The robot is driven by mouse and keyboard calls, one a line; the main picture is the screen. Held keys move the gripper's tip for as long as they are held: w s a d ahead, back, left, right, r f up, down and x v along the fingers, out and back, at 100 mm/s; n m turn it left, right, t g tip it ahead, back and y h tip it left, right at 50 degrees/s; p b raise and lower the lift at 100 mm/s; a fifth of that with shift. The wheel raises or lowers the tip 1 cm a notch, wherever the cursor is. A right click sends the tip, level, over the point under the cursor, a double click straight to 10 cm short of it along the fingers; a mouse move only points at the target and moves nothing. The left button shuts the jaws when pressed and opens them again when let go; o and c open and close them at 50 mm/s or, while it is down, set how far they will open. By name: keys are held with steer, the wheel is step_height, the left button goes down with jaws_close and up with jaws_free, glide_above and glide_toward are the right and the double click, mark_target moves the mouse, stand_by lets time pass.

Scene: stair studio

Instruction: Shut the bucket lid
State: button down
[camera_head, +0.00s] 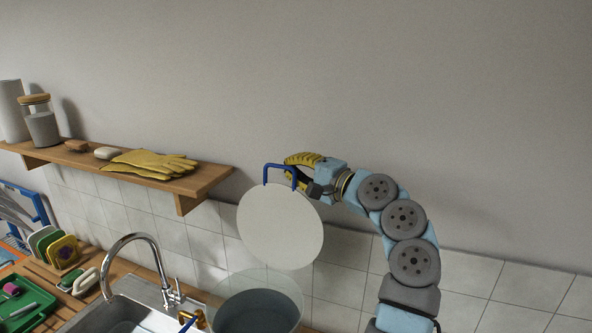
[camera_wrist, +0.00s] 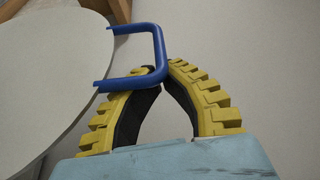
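The bucket (camera_head: 258,280) is a translucent pail with a dark inside, at the bottom middle of the head view, its mouth uncovered. Its round white lid (camera_head: 280,228) stands upright at the back rim; a hinge cannot be made out. A blue loop handle (camera_head: 279,166) sits at the lid's top edge. The lid (camera_wrist: 45,65) and handle (camera_wrist: 155,45) also show in the wrist view. My gripper (camera_head: 297,174) has yellow ribbed fingers; in the wrist view its fingertips (camera_wrist: 166,70) close together on the handle's outer bar.
A wooden shelf (camera_head: 205,178) with yellow gloves (camera_head: 150,163), soap and a jar (camera_head: 40,122) is on the wall at left. A sink with a chrome faucet (camera_head: 160,262), a green tray (camera_head: 25,305) and brushes are below it. The wall at right is bare.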

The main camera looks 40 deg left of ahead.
steer(key=shift+s+d+n+b, duration=0.3)
steer(key=shift+s+n+b, duration=0.1)
steer(key=shift+s, duration=0.45)
steer(key=s+d+f+n+g+y+b, duration=0.1)
steer(key=s+d+f+n+b, duration=0.1)
steer(key=s, duration=0.5)
steer(key=s+d+f+n+g+y+b, duration=0.1)
steer(key=s+d+f+n+b, duration=0.2)
steer(key=s+n+b, duration=0.2)
steer(key=s+d+f+n+g+b, duration=0.1)
steer(key=s+d+f+n+b, duration=0.1)
steer(key=s, duration=0.8)
steer(key=shift+d+f+n+y+b, duration=0.15)
steer(key=shift+f+n+y+b, duration=0.3)
steer(key=shift+n+b, duration=0.9)
steer(key=shift+m, duration=0.25)
steer(key=w+d+f, duration=0.2)
steer(key=w+d, duration=0.2)
steer(key=d, duration=0.6)
steer(key=shift+d, duration=0.3)
